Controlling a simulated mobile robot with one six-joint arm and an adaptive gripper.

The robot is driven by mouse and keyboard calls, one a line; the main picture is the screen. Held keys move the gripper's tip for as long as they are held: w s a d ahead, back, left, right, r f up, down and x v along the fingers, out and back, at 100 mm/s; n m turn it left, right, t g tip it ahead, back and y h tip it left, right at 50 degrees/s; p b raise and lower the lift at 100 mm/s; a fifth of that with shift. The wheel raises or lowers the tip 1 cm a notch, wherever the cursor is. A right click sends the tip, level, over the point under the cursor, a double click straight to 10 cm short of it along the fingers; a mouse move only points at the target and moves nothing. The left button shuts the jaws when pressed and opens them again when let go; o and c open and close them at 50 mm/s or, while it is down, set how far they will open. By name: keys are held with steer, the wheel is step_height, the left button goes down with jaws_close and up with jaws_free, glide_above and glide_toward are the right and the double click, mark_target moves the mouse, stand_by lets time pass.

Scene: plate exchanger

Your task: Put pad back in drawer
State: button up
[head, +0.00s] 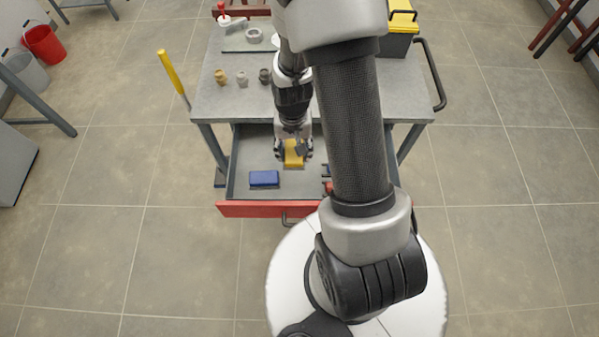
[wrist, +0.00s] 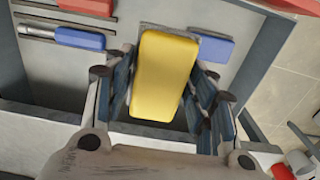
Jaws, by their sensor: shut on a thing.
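A yellow pad (head: 293,156) is between the fingers of my gripper (head: 294,148), over the inside of the open drawer (head: 230,178). In the wrist view the yellow pad (wrist: 163,75) stands large between the two fingers of my gripper (wrist: 160,92), which are shut on its sides. I cannot tell whether its underside touches the drawer floor. A blue block (head: 264,179) lies in the drawer to the left of the pad; in the wrist view it (wrist: 213,48) is partly hidden behind the pad.
A tool with a blue handle (wrist: 80,38) lies in the drawer. The grey cart top (head: 225,106) overhangs the drawer's back and bears several small fittings (head: 242,78). A yellow-handled tool (head: 172,74) sticks up at the cart's left. My arm hides the drawer's right part.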

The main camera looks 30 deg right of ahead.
mark_target(295, 180)
step_height(295, 180, down, 16)
steer(key=b, duration=0.4)
steer(key=shift+a, duration=0.1)
steer(key=shift+b, duration=0.4)
steer(key=o, duration=0.6)
steer(key=shift+f, duration=0.1)
steer(key=shift+o, duration=0.7)
